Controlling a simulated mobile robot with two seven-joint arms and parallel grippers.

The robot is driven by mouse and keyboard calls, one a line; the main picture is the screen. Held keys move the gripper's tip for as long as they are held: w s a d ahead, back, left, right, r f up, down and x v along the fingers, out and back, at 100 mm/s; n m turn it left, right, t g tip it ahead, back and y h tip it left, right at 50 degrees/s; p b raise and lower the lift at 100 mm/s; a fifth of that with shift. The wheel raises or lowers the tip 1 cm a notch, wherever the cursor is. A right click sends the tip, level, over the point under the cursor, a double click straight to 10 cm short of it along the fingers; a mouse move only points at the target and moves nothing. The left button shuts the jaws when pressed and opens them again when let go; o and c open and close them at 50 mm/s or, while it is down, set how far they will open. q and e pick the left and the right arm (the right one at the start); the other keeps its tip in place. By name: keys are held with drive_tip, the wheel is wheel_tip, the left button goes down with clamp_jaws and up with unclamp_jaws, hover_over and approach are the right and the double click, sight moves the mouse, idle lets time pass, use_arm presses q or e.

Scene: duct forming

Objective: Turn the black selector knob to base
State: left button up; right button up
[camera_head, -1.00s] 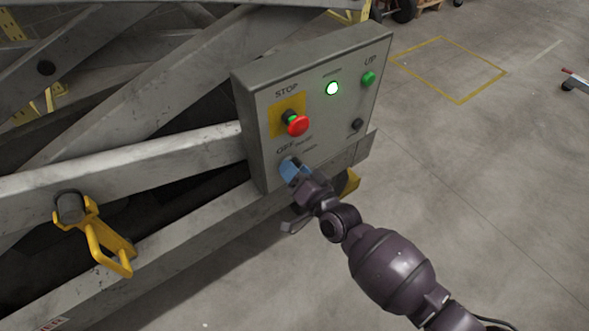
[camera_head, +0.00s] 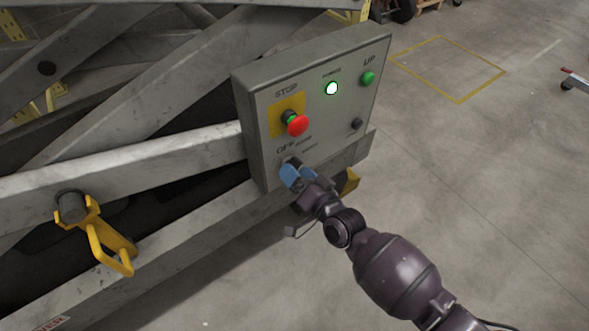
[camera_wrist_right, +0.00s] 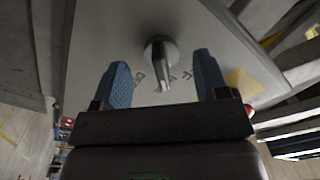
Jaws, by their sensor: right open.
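The black selector knob (camera_wrist_right: 160,62) is on the lower left of the grey control panel (camera_head: 338,125). In the right wrist view it looks dark grey, with a lever-like grip pointing down in the picture toward printed letters. My right gripper (camera_wrist_right: 162,78) is open, with one blue finger on each side of the knob and a clear gap to both. In the head view the gripper (camera_head: 292,174) is at the panel's lower left and largely hides the knob. Which printed mark the knob points at cannot be read. My left gripper is not in view.
A red stop button (camera_head: 298,125) sticks out above the knob. A yellow-handled pin (camera_head: 108,247) is on the grey lift frame.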

drive_tip(key=p+v, duration=0.1)
drive_tip(key=v, duration=0.8)
drive_tip(key=shift+s+p, duration=0.15)
drive_tip(key=shift+p, duration=0.15)
drive_tip(key=shift+d+r, duration=0.1)
